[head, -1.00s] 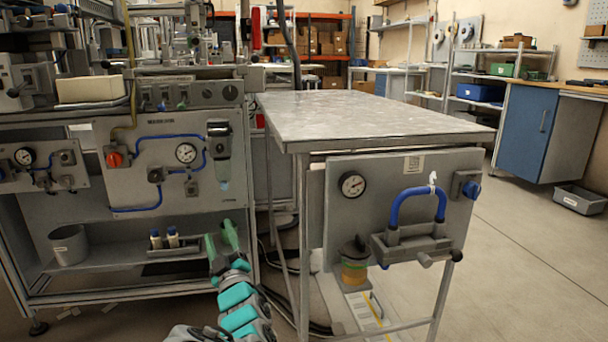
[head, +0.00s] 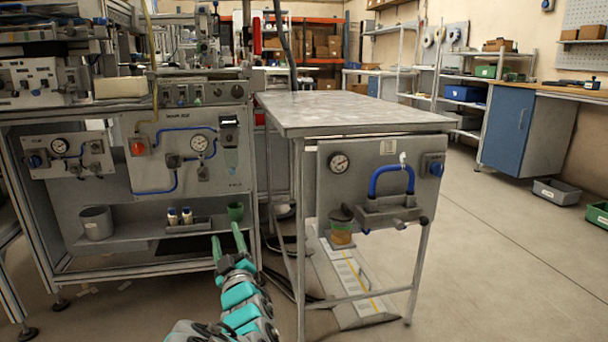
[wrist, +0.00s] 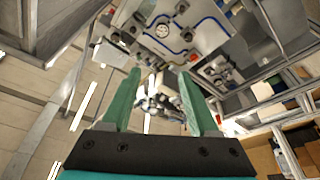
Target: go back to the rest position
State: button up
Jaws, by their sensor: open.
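My gripper (head: 228,247) is in the lower middle of the head view, on a teal and grey arm. Its two green fingers are apart and point forward and up, toward the lower shelf of the workbench on the left. In the wrist view my gripper (wrist: 160,95) is open, and nothing sits between its fingers. Past the fingers, the wrist view shows a tilted picture of the bench panel with its gauge (wrist: 162,31) and blue hoses. No tape reel is held.
Open floor (head: 500,250) lies to the right.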

jog(key=w+d+m+g+h+p, duration=0.25)
jog(key=d+m+h, duration=0.4)
jog(key=d, duration=0.95)
jog(key=s+d+f+m+g+h+p, duration=0.2)
jog(key=s+d+f+m+g+h, duration=0.1)
jog(key=s+d+g, duration=0.5)
jog(key=s+d+r+g+p, duration=0.1)
jog(key=s+d+g, duration=0.2)
jog(key=s, duration=1)
jog(key=s+d+m+g+y+p, duration=0.1)
jog(key=s+d+g+p, duration=0.1)
jog(key=s, duration=1.2)
jog(key=s+d+r+m+g+p, duration=0.1)
jog(key=s+d+g, duration=0.3)
jog(key=s, duration=0.9)
jog(key=shift+s+d+r+g+p, duration=0.2)
jog(key=shift+d+r+g+p, duration=0.15)
jog(key=shift+g+p, duration=0.4)
jog(key=shift+a, duration=0.15)
